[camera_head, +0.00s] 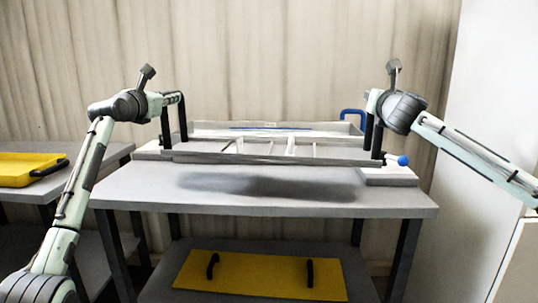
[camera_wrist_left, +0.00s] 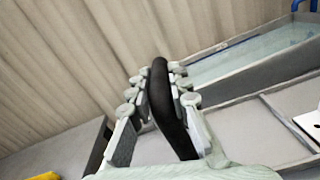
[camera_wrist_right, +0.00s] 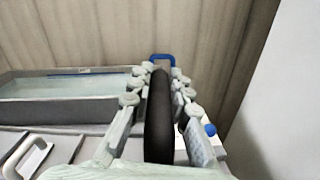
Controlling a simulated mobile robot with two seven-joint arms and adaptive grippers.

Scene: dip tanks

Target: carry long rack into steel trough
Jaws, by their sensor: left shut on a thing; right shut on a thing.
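The long grey rack (camera_head: 265,159) hangs level above the table, in front of the steel trough, its shadow on the tabletop below. It has cross dividers and a black upright handle at each end. My left gripper (camera_head: 174,98) is shut on the left handle (camera_wrist_left: 165,105). My right gripper (camera_head: 374,100) is shut on the right handle (camera_wrist_right: 159,120). The steel trough (camera_head: 208,128) stands behind the rack, its lower front hidden by it. Clear liquid and a blue line show inside it in the left wrist view (camera_wrist_left: 215,83) and right wrist view (camera_wrist_right: 60,112).
A blue tap-like loop (camera_head: 352,112) rises at the trough's right end, with a blue knob (camera_head: 403,160) nearby. The table front (camera_head: 300,198) is clear. A yellow tray (camera_head: 25,172) sits on the left table. A yellow panel with black handles (camera_head: 260,278) lies below.

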